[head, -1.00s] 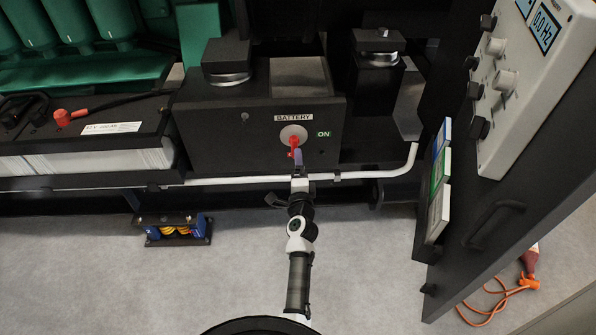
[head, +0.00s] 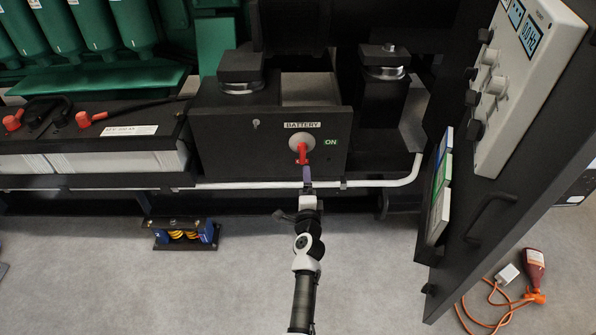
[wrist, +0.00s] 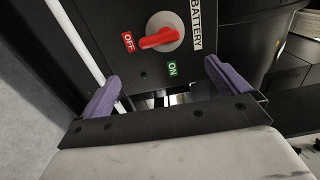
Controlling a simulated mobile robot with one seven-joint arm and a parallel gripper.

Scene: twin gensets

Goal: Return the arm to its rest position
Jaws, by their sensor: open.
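My gripper (wrist: 165,98) is open and empty in the wrist view, its two purple fingers wide apart. In the head view my gripper (head: 307,184) is just below the red battery switch handle (head: 302,153) on the black battery box (head: 225,150). The red handle (wrist: 158,39) also shows in the wrist view, beyond the fingertips and apart from them. My arm reaches up from the bottom of the head view.
A white pipe (head: 375,183) runs along the box's lower front. A black cabinet door (head: 500,200) with a meter panel (head: 525,90) stands at right. A battery (head: 90,160) is at left.

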